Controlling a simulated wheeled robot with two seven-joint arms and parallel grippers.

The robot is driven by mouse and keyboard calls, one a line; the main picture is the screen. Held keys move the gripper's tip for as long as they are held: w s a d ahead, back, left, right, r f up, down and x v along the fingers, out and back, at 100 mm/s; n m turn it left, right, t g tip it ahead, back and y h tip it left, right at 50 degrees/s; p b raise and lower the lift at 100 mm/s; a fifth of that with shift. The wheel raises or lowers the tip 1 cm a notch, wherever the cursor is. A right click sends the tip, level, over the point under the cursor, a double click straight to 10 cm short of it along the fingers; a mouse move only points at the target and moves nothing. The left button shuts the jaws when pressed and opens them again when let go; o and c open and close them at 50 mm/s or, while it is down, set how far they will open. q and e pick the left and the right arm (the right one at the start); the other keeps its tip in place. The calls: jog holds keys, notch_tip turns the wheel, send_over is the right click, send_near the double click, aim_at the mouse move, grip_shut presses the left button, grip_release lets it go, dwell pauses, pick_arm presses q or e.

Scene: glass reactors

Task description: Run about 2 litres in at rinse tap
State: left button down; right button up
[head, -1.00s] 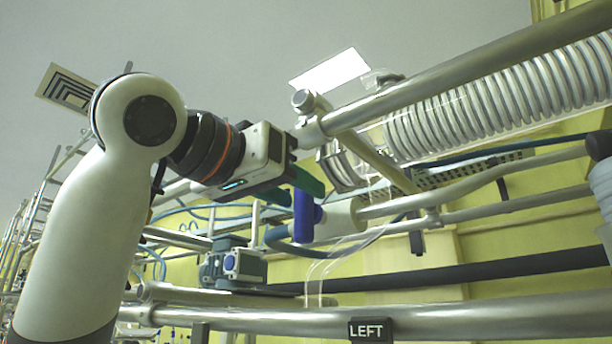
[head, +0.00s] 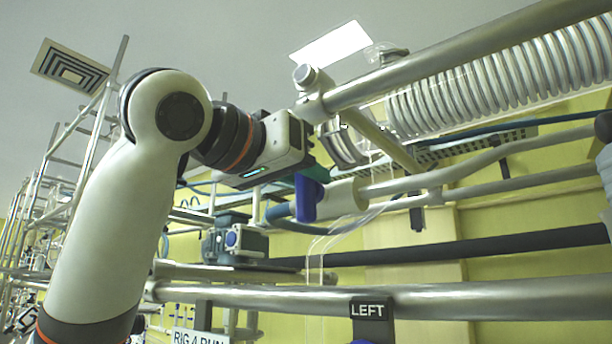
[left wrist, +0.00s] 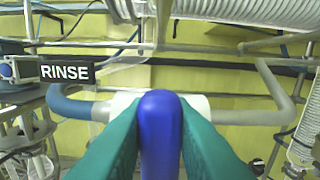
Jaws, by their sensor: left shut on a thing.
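The rinse tap has a blue lever handle (head: 307,201) hanging down at the end of a white valve body (head: 346,197) on a grey pipe. In the left wrist view, the handle (left wrist: 160,125) stands upright in the middle, in front of the white body (left wrist: 196,103). A black RINSE label (left wrist: 66,71) shows to its left. My left gripper (head: 314,174) is shut on the blue handle, with a green finger on each side of it in the wrist view. No running water can be made out. My right gripper is out of view.
A steel rail (head: 450,301) with a LEFT plate (head: 368,309) crosses in front below. A coiled glass condenser (head: 500,85) and a thick sloping tube (head: 440,57) lie above right. A grey-blue pump-like unit (head: 233,241) stands behind, left of the tap.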

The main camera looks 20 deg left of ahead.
pick_arm(q)
jog(key=shift+a+f+n+b, duration=0.1)
jog(key=shift+f+n+b, duration=0.2)
jog(key=shift+n+b, duration=0.8)
jog(key=shift+w+a+r+n, duration=0.1)
jog(key=shift+a+r+n, duration=0.1)
jog(key=shift+n, duration=0.5)
jog(key=c, duration=1.3)
grip_release()
jog(key=shift+r, duration=0.1)
